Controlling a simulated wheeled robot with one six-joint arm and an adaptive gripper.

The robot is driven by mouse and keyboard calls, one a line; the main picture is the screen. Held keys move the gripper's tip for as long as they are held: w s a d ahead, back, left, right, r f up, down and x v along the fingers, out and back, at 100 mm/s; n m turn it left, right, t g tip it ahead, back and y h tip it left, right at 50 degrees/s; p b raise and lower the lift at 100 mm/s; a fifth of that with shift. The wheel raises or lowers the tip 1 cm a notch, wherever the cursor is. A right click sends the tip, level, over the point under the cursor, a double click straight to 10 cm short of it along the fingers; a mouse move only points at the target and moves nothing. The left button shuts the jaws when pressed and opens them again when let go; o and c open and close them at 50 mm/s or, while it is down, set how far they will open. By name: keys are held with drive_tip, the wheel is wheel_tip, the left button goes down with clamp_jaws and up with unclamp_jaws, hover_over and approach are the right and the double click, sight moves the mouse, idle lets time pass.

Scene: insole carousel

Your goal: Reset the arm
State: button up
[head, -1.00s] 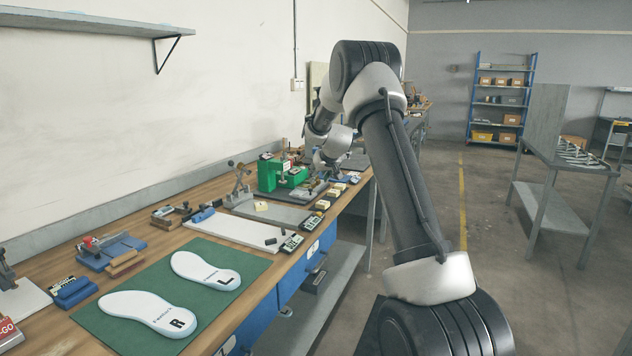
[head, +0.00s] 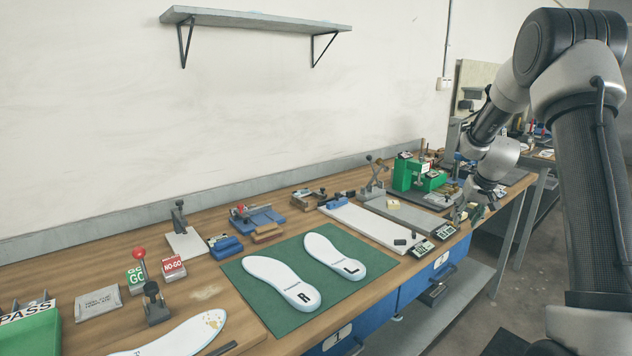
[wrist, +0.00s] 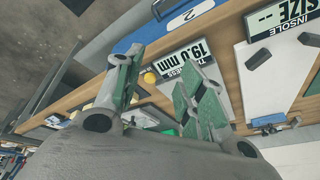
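My arm reaches in from the right in the head view, bent over the bench's right part. My gripper (head: 478,207) is low near the bench's front edge, small in this view and partly hidden by its own wrist. In the wrist view, my gripper (wrist: 166,68) has two green-padded fingers standing apart, with nothing held between them. A thickness readout (wrist: 186,60) reading 19.0 mm lies behind the fingers, with the bench edge beyond.
White insoles marked R (head: 283,283) and L (head: 335,257) lie on a green mat (head: 247,288). A green device (head: 418,174) stands near my wrist. A wall shelf (head: 255,20) hangs above. NO-GO and GO blocks and a PASS bin (head: 30,335) are at left.

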drive_tip(key=s+a+r, duration=0.3)
drive_tip(key=s+r, duration=0.2)
drive_tip(key=s, duration=0.8)
drive_tip(key=s+a+r+n, duration=0.1)
drive_tip(key=s+a+r, duration=0.3)
drive_tip(key=s, duration=1)
drive_tip(key=s+a+r+n, duration=0.1)
drive_tip(key=s+a+r, duration=0.3)
drive_tip(key=s+r, duration=0.4)
drive_tip(key=shift+s, duration=3.2)
